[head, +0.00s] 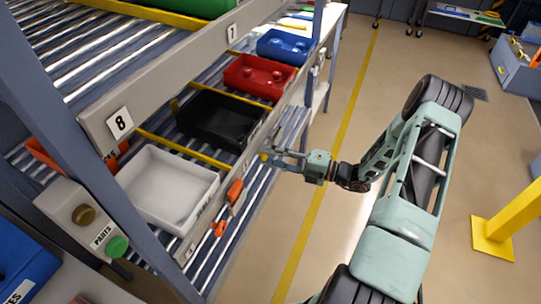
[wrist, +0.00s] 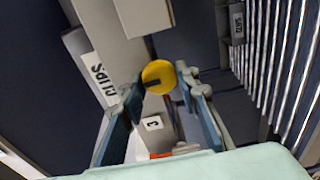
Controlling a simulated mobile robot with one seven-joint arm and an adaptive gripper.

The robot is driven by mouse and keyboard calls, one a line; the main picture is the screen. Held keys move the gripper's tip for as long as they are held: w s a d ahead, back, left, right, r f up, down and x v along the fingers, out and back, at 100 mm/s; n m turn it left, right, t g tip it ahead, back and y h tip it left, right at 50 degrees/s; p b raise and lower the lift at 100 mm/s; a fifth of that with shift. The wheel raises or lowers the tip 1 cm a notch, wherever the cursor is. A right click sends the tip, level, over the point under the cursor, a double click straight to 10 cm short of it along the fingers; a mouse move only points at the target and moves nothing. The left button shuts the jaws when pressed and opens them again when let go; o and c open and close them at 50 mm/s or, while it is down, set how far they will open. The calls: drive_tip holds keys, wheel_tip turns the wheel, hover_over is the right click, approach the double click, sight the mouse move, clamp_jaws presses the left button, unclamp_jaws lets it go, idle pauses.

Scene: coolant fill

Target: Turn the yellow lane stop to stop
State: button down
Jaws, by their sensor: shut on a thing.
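The yellow lane stop (wrist: 160,71) is a round knob on a grey rail, with a dark mark across its lower left side. In the wrist view it sits between the two fingertips of my gripper (wrist: 162,87), which is shut on it. In the head view my gripper (head: 272,157) reaches left to the front rail of the rack, and the knob is mostly hidden at the fingertips. A small label reading 3 (wrist: 153,123) is just below the knob in the wrist view.
The rack holds a white tray (head: 151,205), a black tray (head: 188,131), a red bin (head: 247,83) and a blue bin (head: 283,52). Orange parts (head: 235,190) are on the rail near my gripper. A yellow post (head: 496,222) stands at the right; the floor between is clear.

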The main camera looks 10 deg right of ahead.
idle(0.3)
drive_tip(key=c, duration=1.5)
unclamp_jaws()
drive_tip(key=shift+o, duration=0.2)
drive_tip(key=shift+d, duration=0.1)
drive_tip(key=v, duration=1.2)
